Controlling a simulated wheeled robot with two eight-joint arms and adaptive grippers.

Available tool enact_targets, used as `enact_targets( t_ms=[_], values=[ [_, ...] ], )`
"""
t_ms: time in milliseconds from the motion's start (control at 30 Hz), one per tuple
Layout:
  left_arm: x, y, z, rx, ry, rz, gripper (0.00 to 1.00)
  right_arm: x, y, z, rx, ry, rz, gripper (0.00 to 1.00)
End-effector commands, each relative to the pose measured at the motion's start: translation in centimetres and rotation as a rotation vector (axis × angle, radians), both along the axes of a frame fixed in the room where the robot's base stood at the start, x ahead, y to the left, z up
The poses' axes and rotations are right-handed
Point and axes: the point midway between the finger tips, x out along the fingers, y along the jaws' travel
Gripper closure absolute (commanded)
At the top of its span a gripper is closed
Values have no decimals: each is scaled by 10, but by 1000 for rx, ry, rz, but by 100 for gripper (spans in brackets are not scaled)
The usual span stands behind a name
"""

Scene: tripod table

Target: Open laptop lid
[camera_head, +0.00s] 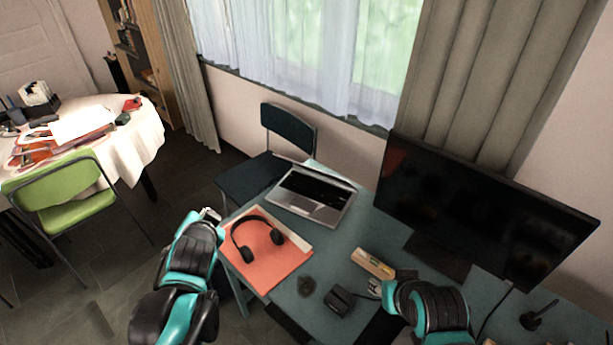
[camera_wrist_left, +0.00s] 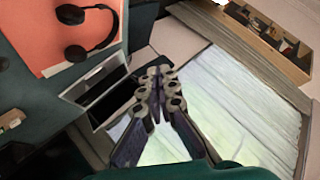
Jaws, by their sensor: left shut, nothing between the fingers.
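The silver laptop (camera_head: 312,212) rests on the blue-green desk near the window. Its dark keyboard shows, so the lid is raised at least partly; the lid is seen almost edge-on at the back, and its angle is hard to tell. The laptop also shows in the left wrist view (camera_wrist_left: 82,88). My left gripper (camera_head: 210,214) is left of the desk, beside the headphones and apart from the laptop. In the left wrist view its fingers (camera_wrist_left: 160,74) are together and empty. My right gripper (camera_head: 375,287) is over the desk's front right, small and partly hidden by its arm.
Black headphones (camera_head: 243,252) lie on an orange folder (camera_head: 262,270) between my left gripper and the laptop. A large monitor (camera_head: 478,205) stands at right. A small box (camera_head: 373,263) and a black object (camera_head: 339,301) are near my right gripper. A chair (camera_head: 262,175) stands behind the laptop.

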Motion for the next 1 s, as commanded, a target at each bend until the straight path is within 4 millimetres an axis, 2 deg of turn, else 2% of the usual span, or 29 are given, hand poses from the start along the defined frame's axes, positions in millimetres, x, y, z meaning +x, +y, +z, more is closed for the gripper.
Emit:
enact_targets(
  t_ms=[33, 100, 233, 367, 467, 567, 700, 900, 1000],
  values=[
    [27, 4, 8, 114, -40, -51, 100, 0, 0, -2, 0, 0, 0, 60],
    [61, 6, 20, 293, -97, -131, 100, 0, 0, -3, 0, 0, 0, 60],
    [118, -1, 34, 631, -188, -282, 100, 0, 0, -5, 0, 0, 0, 60],
    [165, -23, 31, 977, -266, -436, 100, 0, 0, -7, 0, 0, 0, 60],
    [194, -47, 16, 1245, -319, -558, 100, 0, 0, -8, 0, 0, 0, 60],
    [214, -76, -12, 1512, -369, -685, 100, 0, 0, -9, 0, 0, 0, 60],
    [228, -117, -71, 1869, -436, -863, 100, 0, 0, -11, 0, 0, 0, 60],
    [224, -158, -155, 2231, -513, -1066, 100, 0, 0, -13, 0, 0, 0, 60],
    [219, -167, -180, 2321, -536, -1121, 100, 0, 0, -14, 0, 0, 0, 60]
  ],
)
